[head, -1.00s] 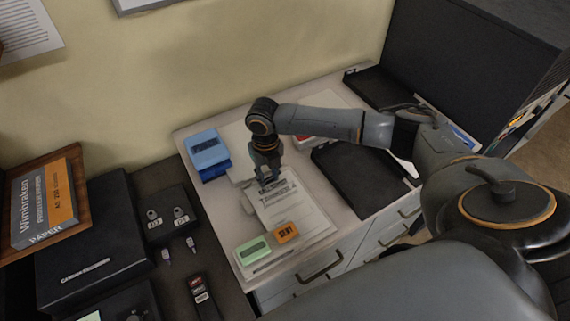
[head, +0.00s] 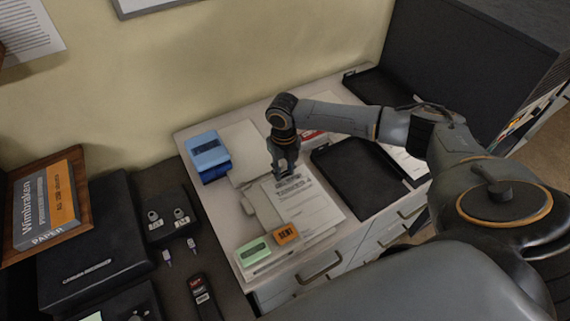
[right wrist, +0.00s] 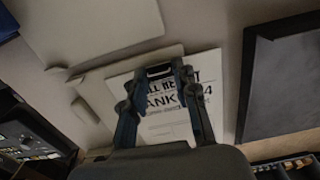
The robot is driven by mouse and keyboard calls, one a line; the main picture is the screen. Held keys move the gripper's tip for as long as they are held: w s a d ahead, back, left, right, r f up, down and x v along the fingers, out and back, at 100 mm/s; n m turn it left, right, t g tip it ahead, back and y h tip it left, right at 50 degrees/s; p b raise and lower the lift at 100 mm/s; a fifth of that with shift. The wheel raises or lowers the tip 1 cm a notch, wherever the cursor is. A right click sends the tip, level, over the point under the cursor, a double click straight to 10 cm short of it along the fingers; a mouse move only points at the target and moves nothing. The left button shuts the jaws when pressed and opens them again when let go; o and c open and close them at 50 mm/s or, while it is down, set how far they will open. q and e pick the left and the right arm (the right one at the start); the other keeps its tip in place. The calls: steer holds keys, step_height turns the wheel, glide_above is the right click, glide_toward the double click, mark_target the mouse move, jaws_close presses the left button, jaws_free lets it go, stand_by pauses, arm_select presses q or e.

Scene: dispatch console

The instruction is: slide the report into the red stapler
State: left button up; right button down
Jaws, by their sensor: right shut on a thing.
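The report (head: 316,208), a white printed sheet with a bold title, lies over a pale board or folder (head: 262,208) on the desk. My right gripper (head: 287,178) is shut on the report's top edge. In the right wrist view, my right gripper's fingers (right wrist: 160,75) close over the printed title of the report (right wrist: 165,125). A small red item (head: 313,136), probably the red stapler, shows behind my right arm. It is mostly hidden, so its mouth cannot be made out. It is apart from the report. My left gripper is not in view.
A blue box (head: 208,153) stands at the back left beside a blank pale sheet (head: 243,150). A black tray (head: 352,180) lies right of the report. A green block (head: 253,251) and an orange "SENT" block (head: 286,234) sit at the front edge.

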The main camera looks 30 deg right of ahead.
steer(key=shift+s+d, duration=0.1)
steer(key=shift+d, duration=1.1)
steer(key=shift+r, duration=0.1)
step_height(320, 180, up, 5)
steer(key=p, duration=0.5)
steer(key=shift+r, duration=0.15)
step_height(320, 180, up, 2)
steer(key=shift+p, duration=0.85)
